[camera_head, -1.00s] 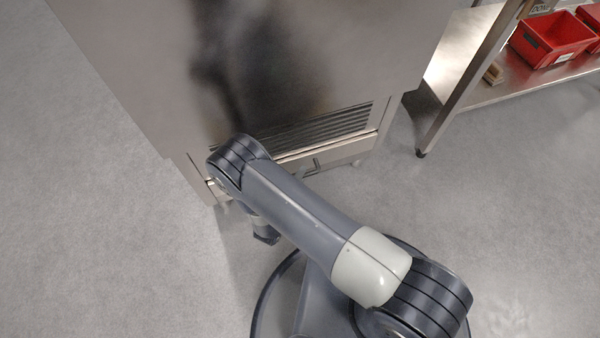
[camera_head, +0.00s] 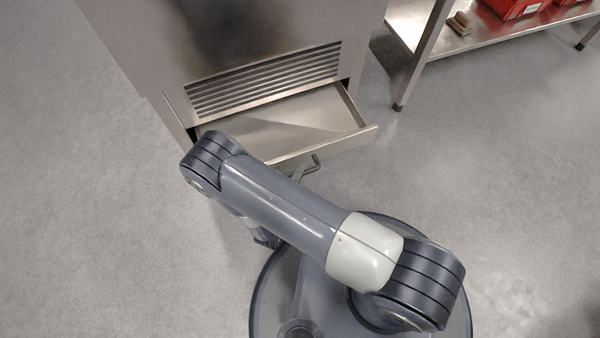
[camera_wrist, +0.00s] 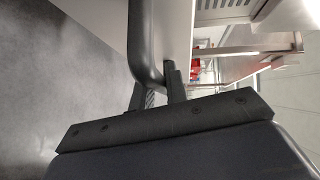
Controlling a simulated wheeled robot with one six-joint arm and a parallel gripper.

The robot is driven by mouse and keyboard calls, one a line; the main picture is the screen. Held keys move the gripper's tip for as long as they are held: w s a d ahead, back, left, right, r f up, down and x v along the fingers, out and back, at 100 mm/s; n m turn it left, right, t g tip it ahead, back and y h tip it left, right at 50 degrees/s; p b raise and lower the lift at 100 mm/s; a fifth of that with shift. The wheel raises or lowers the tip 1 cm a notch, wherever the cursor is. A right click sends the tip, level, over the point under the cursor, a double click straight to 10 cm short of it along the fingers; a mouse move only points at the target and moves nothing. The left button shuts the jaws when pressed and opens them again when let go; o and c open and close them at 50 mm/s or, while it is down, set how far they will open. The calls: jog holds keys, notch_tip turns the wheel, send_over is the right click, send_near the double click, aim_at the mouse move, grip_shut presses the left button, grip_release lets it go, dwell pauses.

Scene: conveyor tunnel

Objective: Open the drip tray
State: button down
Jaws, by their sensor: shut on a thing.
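The drip tray (camera_head: 285,120) is a shallow metal drawer at the bottom of the steel machine. It stands pulled out below the vent slats, and its inside looks empty. Its bar handle (camera_head: 308,168) shows at the front, partly behind my arm. In the wrist view the dark handle (camera_wrist: 141,45) rises from between the fingers of my gripper (camera_wrist: 160,92), which is shut on it. The tray's front panel (camera_wrist: 174,30) is just beyond the handle.
The steel machine (camera_head: 240,35) stands behind the tray. A steel table (camera_head: 480,40) with red bins (camera_head: 515,6) on its lower shelf is at the upper right, its leg near the machine. The grey floor is clear on the left and right.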

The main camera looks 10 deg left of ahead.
dwell(0.3)
jog(key=c, duration=1.4)
grip_release()
jog(key=shift+s, duration=0.1)
